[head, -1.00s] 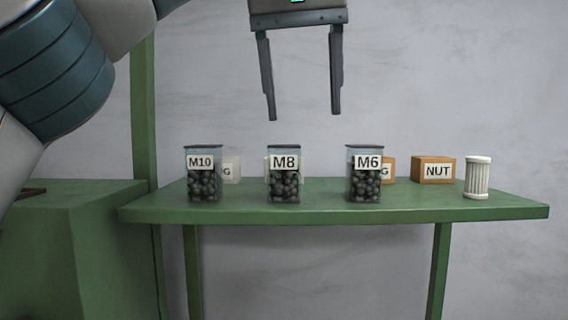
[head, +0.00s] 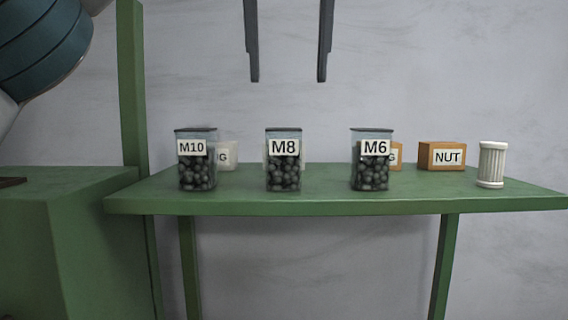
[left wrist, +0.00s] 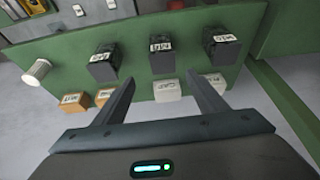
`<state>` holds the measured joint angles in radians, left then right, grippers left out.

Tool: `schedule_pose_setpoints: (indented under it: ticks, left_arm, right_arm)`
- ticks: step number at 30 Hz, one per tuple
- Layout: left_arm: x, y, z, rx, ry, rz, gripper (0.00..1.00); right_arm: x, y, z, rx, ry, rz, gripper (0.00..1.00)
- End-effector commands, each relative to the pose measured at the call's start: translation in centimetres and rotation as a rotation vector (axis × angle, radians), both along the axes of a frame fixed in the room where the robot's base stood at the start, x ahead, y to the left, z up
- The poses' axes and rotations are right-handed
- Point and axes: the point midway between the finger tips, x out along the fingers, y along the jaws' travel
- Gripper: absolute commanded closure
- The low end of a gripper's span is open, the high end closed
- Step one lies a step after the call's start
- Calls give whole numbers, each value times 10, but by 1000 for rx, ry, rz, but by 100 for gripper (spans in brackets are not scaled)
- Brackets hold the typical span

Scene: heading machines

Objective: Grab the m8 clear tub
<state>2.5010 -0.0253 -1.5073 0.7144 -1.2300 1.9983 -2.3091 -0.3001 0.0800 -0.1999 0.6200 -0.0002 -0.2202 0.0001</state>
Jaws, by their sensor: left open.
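The M8 clear tub (head: 283,174) stands upright on the green table (head: 330,205), between the M10 tub (head: 197,175) and the M6 tub (head: 370,175). It is see-through, with a dark lid and dark round pieces inside. My left gripper (head: 288,80) is open and empty, its fingers pointing down above the M8 tub in the picture and apart from it. In the left wrist view the M8 tub (left wrist: 162,63) shows just beyond the open fingertips of the left gripper (left wrist: 160,77). My right gripper is not in view.
Behind the tubs are a pale box (head: 228,155), a partly hidden brown box (head: 396,155) and a brown NUT box (head: 441,156). A white ribbed cylinder (head: 491,164) stands at the right. A green post (head: 132,90) rises at the left. Gaps separate the tubs.

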Motion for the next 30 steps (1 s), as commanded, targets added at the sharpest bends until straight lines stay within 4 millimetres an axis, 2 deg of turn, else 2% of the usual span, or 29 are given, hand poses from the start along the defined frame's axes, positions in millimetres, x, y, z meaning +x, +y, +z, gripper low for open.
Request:
schedule_pose_setpoints:
  ticks: [1, 5, 16, 21, 30]
  left_arm:
    - [3, 0, -12, 1, 2, -2, 34]
    - [12, 1, -32, 3, 1, -1, 34]
    - [35, 1, -84, 1, 0, -1, 34]
    - [39, 1, -95, 0, 0, -1, 34]
    - [39, 0, -96, 0, 0, 0, 34]
  right_arm:
    - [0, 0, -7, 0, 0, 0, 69]
    - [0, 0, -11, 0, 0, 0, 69]
    - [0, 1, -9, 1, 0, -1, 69]
    - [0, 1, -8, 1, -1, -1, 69]
    - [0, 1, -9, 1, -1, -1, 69]
